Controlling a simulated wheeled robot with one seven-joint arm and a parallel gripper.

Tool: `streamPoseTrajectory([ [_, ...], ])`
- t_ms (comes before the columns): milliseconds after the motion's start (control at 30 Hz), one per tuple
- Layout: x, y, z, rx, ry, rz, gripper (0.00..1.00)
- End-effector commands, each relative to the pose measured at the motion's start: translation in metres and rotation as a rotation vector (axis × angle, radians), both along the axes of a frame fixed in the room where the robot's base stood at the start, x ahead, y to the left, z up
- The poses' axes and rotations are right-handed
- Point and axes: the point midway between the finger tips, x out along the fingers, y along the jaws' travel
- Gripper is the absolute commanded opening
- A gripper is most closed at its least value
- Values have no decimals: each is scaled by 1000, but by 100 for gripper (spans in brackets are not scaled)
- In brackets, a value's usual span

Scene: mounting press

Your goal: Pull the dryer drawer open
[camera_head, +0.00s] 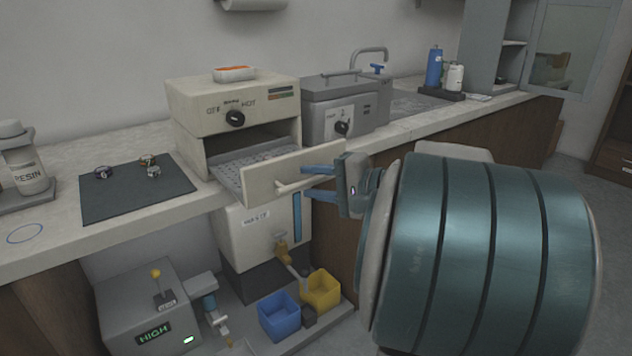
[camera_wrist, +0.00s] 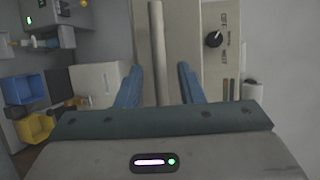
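The dryer (camera_head: 235,105) is a cream box with a dark knob on the counter. Its drawer (camera_head: 290,172) stands pulled out, showing a grey perforated tray inside. A pale bar handle (camera_head: 290,186) runs across the drawer front; it also shows as an upright bar in the wrist view (camera_wrist: 158,50). My gripper (camera_head: 318,182) is at the right part of the drawer front. Its two blue fingers (camera_wrist: 158,88) are spread apart, one on each side of the bar in the wrist view, with visible gaps. Contact with the handle does not show.
A grey machine (camera_head: 343,108) with a knob stands right of the dryer. A dark mat (camera_head: 135,190) with several small items lies left. Below are a blue bin (camera_head: 279,317), a yellow bin (camera_head: 320,290) and a grey box (camera_head: 148,308) with a lever.

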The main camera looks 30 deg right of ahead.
Motion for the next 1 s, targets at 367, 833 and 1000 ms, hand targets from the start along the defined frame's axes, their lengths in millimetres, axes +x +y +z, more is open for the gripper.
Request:
streamPoseTrajectory([
  [367, -15, -11, 5, 0, -1, -4, 34],
  [833, -98, -62, 23, 0, -1, -3, 34],
  [1000, -112, -71, 25, 0, 0, -2, 34],
])
